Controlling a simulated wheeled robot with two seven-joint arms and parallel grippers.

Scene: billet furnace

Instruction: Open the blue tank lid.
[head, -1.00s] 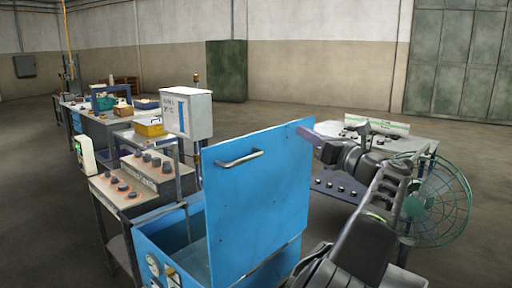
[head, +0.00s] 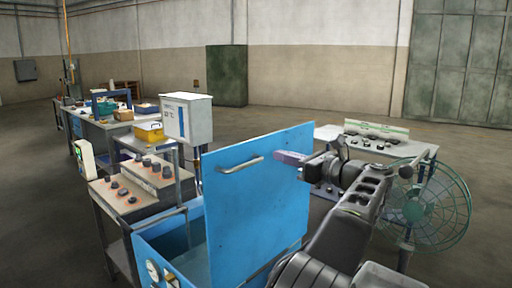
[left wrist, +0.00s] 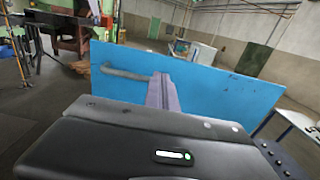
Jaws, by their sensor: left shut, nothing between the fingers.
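The blue tank lid (head: 250,205) stands raised, nearly upright, along one side of the blue tank (head: 160,243). Its metal handle (head: 240,163) is near the top of the face toward me. The tank's inside shows to the left of the lid. My left gripper (head: 283,157) is shut and empty. In the head view its fingers overlap the lid's upper right part, right of the handle; I cannot tell if they touch. In the left wrist view the shut fingers (left wrist: 161,90) point at the lid (left wrist: 220,88), with the handle (left wrist: 125,73) to their left. My right gripper is out of view.
A green fan (head: 425,208) stands close beside my left arm. A panel table (head: 415,150) is behind the arm. Control consoles (head: 120,195), a white box (head: 187,118) and a workbench are left and beyond the tank. Open floor lies at the back.

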